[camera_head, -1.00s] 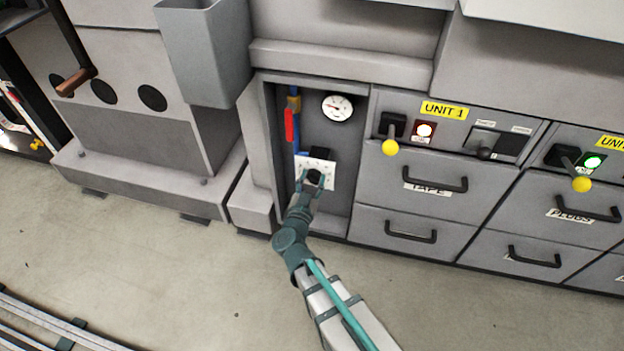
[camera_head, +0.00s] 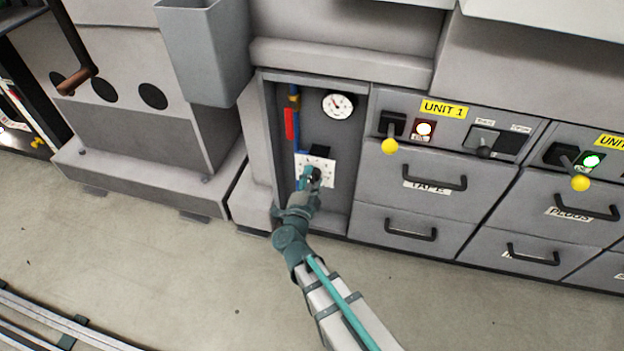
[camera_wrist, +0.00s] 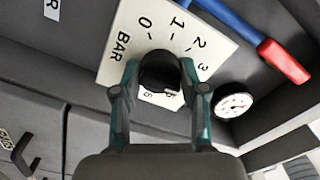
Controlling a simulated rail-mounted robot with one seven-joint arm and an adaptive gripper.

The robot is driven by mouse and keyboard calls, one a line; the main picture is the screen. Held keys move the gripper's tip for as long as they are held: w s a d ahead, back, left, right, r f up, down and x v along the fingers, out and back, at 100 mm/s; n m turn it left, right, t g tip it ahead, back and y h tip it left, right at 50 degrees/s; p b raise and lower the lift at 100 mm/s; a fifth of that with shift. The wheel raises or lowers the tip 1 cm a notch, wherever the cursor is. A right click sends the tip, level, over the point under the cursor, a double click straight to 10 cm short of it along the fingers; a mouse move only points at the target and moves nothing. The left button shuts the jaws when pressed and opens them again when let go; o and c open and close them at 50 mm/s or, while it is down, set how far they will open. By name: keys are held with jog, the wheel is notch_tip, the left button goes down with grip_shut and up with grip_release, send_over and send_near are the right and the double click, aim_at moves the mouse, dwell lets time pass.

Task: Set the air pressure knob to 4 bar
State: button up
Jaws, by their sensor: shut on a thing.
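The black air pressure knob (camera_wrist: 160,72) sits on a white dial plate (camera_wrist: 128,30) marked BAR, with 0, 1, 2 and 3 readable in the wrist view. The 4 mark is hidden, apparently behind the right finger, and the lower figures are partly covered. My gripper (camera_wrist: 160,84) is shut on the knob, one finger on each side. The knob's pointer cannot be made out. In the head view my gripper (camera_head: 312,178) reaches the plate (camera_head: 326,167) from below. The round pressure gauge (camera_head: 337,105) is above it; its needle is too small to read exactly.
The plate is inside a recessed grey bay. A blue pipe with a red lever (camera_head: 291,124) runs along its left. Unit 1 switches with a yellow-knobbed lever (camera_head: 390,147) and drawers (camera_head: 420,185) are to the right. A grey bin (camera_head: 205,55) hangs at upper left.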

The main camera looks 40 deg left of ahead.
jog(key=shift+m+b, duration=0.3)
jog(key=shift+m, duration=0.9)
jog(key=o, duration=1.1)
jog(key=shift+o, duration=0.2)
jog(key=shift+s, duration=0.15)
jog(key=v, duration=1.1)
jog(key=shift+s+d, duration=0.25)
jog(key=shift+s, duration=0.1)
